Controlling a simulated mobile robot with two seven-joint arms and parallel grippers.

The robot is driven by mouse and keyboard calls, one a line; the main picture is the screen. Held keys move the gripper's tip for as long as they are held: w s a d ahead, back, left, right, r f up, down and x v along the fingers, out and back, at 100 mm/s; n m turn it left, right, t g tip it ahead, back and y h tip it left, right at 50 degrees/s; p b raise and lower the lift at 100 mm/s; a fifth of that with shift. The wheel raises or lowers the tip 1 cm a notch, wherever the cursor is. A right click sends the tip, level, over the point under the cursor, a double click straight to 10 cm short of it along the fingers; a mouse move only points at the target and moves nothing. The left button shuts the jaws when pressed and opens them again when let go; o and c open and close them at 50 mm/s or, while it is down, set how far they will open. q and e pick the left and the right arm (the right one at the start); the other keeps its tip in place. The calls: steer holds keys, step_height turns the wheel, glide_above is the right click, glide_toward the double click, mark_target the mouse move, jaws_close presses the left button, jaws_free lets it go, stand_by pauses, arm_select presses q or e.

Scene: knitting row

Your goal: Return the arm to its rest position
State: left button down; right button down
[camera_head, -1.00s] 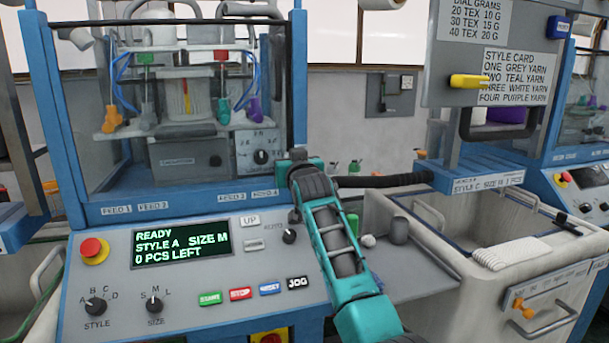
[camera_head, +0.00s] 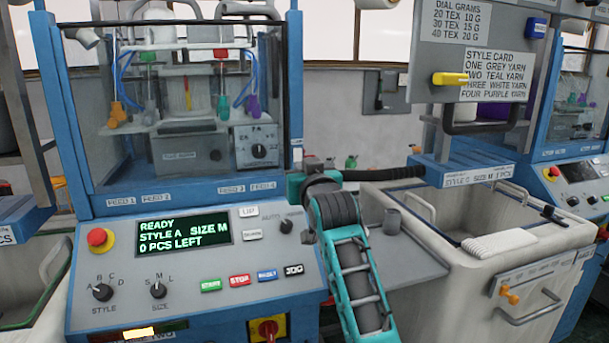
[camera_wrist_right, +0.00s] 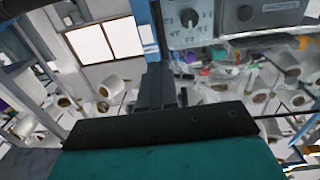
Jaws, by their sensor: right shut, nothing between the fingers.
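My right arm, teal and grey, rises from the bottom of the head view in front of the right side of the knitting machine's control panel (camera_head: 262,262). My right gripper (camera_head: 298,184) is at its upper end, small and partly hidden by the wrist, close to the machine's blue right post. In the right wrist view the dark fingers of the right gripper (camera_wrist_right: 158,85) are together with nothing held. The machine's lit display (camera_head: 183,233) reads READY, STYLE A, SIZE M, 0 PCS LEFT. My left gripper is not in view.
A pale bin (camera_head: 470,215) with a folded white fabric (camera_head: 512,240) at its edge stands right of my arm. A red stop button (camera_head: 97,237) and dials are on the panel's left. A black hose runs behind the wrist.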

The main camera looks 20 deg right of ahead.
steer(key=s+f+n+g+y, duration=0.1)
steer(key=s+f+g, duration=0.1)
steer(key=s+f, duration=0.8)
steer(key=s+f+n+g+y, duration=0.1)
steer(key=s+f, duration=0.3)
steer(key=f, duration=1.1)
steer(key=s+f+g, duration=0.2)
steer(key=s+f, duration=0.5)
steer(key=s, duration=0.4)
steer(key=s+a+f+n+g+y, duration=0.1)
steer(key=s+f+g, duration=0.1)
steer(key=s+f, duration=0.6)
steer(key=s, duration=0.3)
steer(key=shift+s+a+f, duration=0.15)
steer(key=shift+s+f, duration=0.05)
steer(key=shift+s, duration=0.05)
